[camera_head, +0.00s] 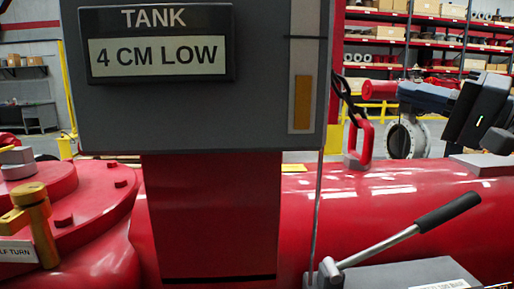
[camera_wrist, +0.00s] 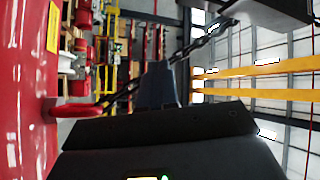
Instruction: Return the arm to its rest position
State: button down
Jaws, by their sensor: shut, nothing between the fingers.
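My gripper (camera_head: 402,90) is at the upper right of the head view, its black body with a small green light at the right edge and its blue-grey fingers pointing left. In the wrist view my gripper (camera_wrist: 157,68) shows its fingers together, with nothing between them. It is held above the red tank body (camera_head: 410,190), apart from it. A red lifting link (camera_head: 366,143) on a black chain is to its left in the head view; the link also shows in the wrist view (camera_wrist: 80,110).
A grey panel reading "TANK 4 CM LOW" (camera_head: 160,48) stands on a red column left of my gripper. A black-gripped lever (camera_head: 446,214) slants up below it. A brass fitting (camera_head: 36,208) is at far left. Shelves (camera_head: 430,40) stand well behind.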

notch_tip(320, 180, down, 11)
jog(key=m+t+h, duration=0.3)
jog(key=h, duration=0.1)
jog(key=s+a+f+m+h, duration=0.15)
jog(key=s+f+h, duration=0.25)
jog(key=s+f, duration=0.55)
jog(key=s+a+f+m+h, duration=0.15)
jog(key=s+f+h, duration=0.3)
jog(key=f, duration=0.95)
jog(key=s+f+n+g+h, duration=0.1)
jog(key=s+f+n, duration=0.15)
jog(key=s, duration=0.55)
jog(key=s+f+n+g+h, duration=0.1)
jog(key=s+f+h, duration=0.1)
jog(key=s+f, duration=0.35)
jog(key=s+r+n, duration=0.2)
jog(key=s+n, duration=0.1)
jog(key=s, duration=0.5)
jog(key=s+r+n+y, duration=0.1)
jog(key=s+n, duration=0.3)
jog(key=s, duration=0.5)
jog(key=shift+s+a+r+g, duration=0.25)
jog(key=shift+r+g, duration=0.05)
jog(key=shift+r, duration=0.6)
